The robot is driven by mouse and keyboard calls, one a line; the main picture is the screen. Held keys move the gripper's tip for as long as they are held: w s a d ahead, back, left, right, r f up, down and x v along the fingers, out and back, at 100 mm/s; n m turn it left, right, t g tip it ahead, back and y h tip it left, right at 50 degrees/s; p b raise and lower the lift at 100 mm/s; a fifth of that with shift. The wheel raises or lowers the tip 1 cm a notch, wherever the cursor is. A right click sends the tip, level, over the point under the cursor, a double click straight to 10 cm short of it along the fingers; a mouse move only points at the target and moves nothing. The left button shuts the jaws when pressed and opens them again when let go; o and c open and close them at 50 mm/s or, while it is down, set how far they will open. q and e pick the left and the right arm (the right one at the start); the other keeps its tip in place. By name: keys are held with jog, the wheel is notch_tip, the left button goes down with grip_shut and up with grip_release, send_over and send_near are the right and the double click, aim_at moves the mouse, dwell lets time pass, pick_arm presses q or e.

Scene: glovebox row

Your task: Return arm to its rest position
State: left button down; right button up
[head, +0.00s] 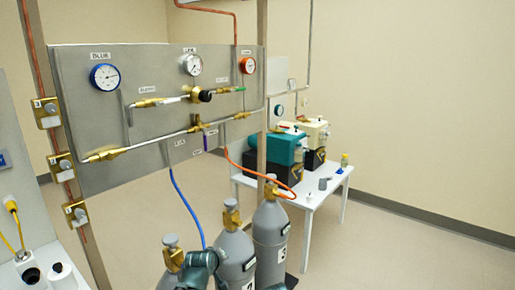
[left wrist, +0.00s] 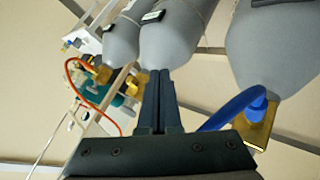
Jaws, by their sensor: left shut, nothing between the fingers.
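My left gripper (left wrist: 161,102) shows in the left wrist view with its two dark fingers together and nothing between them. Its fingertips point toward the gap beside the middle grey cylinder (left wrist: 182,40); I cannot tell whether they touch it. In the head view a dark grey part of my arm shows at the bottom, in front of the cylinders; the fingers are not clear there. My right gripper is in neither view.
Several grey gas cylinders with brass valves (head: 270,235) stand close around the arm. A blue hose (head: 186,205) and an orange hose (head: 262,176) hang from the gauge panel (head: 85,140). A white table (head: 318,190) with teal and cream machines stands behind. Open floor (head: 400,250) lies at right.

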pick_arm(q)
jog(key=s+a+f+m+g+y, duration=0.1)
jog(key=s+a+f+m+g, duration=0.15)
jog(key=s, duration=0.45)
jog(key=s+a+f+m+g, duration=0.1)
jog(key=s+f+m+g, duration=0.15)
jog(key=s, duration=0.45)
jog(key=s+a+f+m+g+y, duration=0.1)
jog(key=s+f+g, duration=0.15)
jog(key=s, duration=0.45)
jog(key=s+d+m+g+y, duration=0.1)
jog(key=s+d+m+g, duration=0.1)
jog(key=s+d+m, duration=0.65)
notch_tip(320, 180, up, 18)
jog(key=w+d+n+p, duration=0.1)
jog(key=n+p, duration=0.3)
jog(key=p, duration=1.3)
jog(key=shift+w+d+f, duration=0.25)
jog(key=shift+w+d, duration=0.15)
jog(key=shift+d, duration=0.15)
